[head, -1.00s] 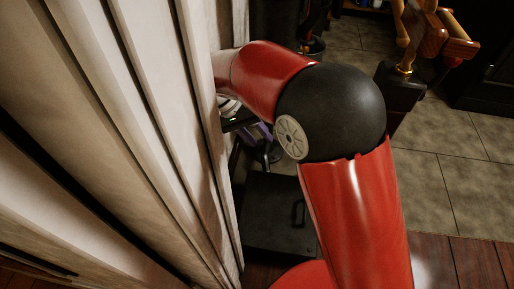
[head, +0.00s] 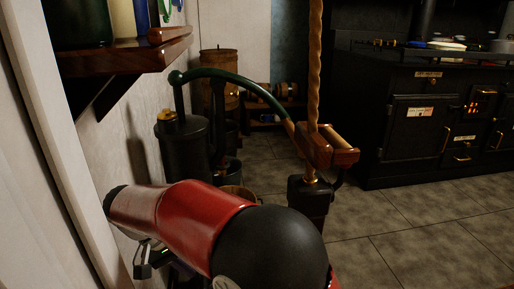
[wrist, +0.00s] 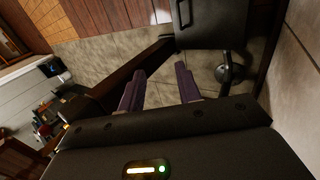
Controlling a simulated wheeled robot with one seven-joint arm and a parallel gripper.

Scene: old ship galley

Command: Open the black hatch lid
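The black hatch lid (wrist: 222,24) shows at the top of the wrist view as a dark flat panel, cut off by the frame edge. Its dark handle (wrist: 184,13) is near its left side. I cannot tell whether the lid is raised at all. My gripper (wrist: 160,70) has two purple fingers set apart with nothing between them. The fingers point toward the lid and are apart from the handle, which lies beyond their tips. In the head view now the lid is out of sight, and my red and black arm fills the bottom.
A pale wall (head: 100,150) runs close along my left, with a wooden shelf (head: 125,58) on it. A black pump (head: 185,145) and a post with a wooden handle (head: 312,200) stand ahead. A black stove (head: 430,115) is at the right. Tiled floor (head: 410,225) is clear there.

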